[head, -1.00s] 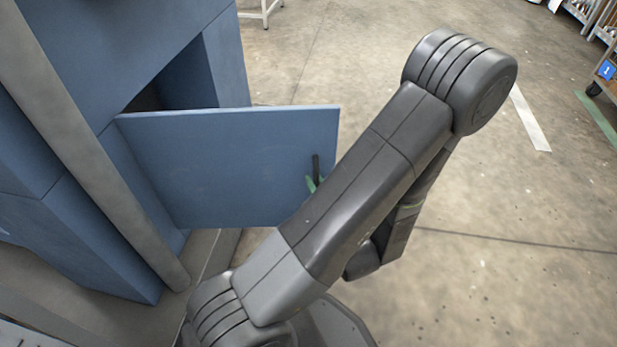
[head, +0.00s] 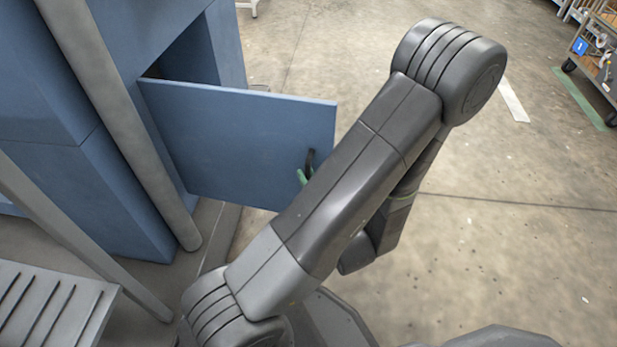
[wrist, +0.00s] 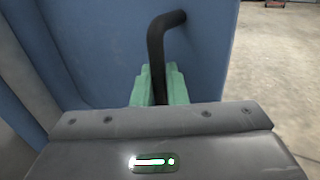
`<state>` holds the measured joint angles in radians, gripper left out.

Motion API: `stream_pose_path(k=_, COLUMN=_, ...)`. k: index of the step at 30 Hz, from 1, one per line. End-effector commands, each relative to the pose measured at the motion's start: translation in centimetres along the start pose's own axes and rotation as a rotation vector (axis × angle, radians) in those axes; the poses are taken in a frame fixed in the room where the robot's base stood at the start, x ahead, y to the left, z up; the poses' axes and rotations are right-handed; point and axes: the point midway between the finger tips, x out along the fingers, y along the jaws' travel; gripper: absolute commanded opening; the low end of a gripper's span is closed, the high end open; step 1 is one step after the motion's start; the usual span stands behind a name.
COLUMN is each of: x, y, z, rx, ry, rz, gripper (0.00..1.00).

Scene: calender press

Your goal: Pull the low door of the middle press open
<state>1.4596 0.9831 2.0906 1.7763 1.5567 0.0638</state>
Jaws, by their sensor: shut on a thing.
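The low door (head: 235,140) is a flat blue panel on the blue press (head: 205,55). In the head view it stands swung well out from the dark opening (head: 180,62), hinged at its left edge. Its black bar handle (head: 309,160) is near the free right edge. My gripper (head: 303,177) shows there as green fingertips, mostly hidden by my arm. In the wrist view the green fingers (wrist: 158,88) are shut around the lower part of the black handle (wrist: 158,45), with the blue door face (wrist: 100,50) behind.
A grey post (head: 120,120) stands left of the door, close to its hinge side. A slatted grey panel (head: 50,305) is at the lower left. A cart (head: 597,60) is at the far upper right. The concrete floor to the right is clear.

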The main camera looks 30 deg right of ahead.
Motion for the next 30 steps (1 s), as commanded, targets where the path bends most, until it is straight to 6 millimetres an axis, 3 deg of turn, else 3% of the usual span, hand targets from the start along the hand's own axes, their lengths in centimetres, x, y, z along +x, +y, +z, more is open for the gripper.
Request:
stream_pose_path(k=5, x=0.0, y=0.0, z=0.0, rx=-0.001, ry=-0.001, rz=0.001, gripper=0.0)
stream_pose_path(k=6, x=0.0, y=0.0, z=0.0, rx=-0.001, ry=-0.001, rz=0.001, gripper=0.16)
stream_pose_path(k=9, x=0.0, y=0.0, z=0.0, rx=0.0, ry=-0.001, rz=0.001, gripper=0.3)
stream_pose_path(k=20, x=-0.5, y=0.0, z=0.0, rx=0.001, ry=0.0, rz=0.0, gripper=0.3)
stream_pose_path(k=30, x=-4.9, y=-0.1, z=0.1, rx=0.002, ry=0.0, rz=-0.005, gripper=0.3)
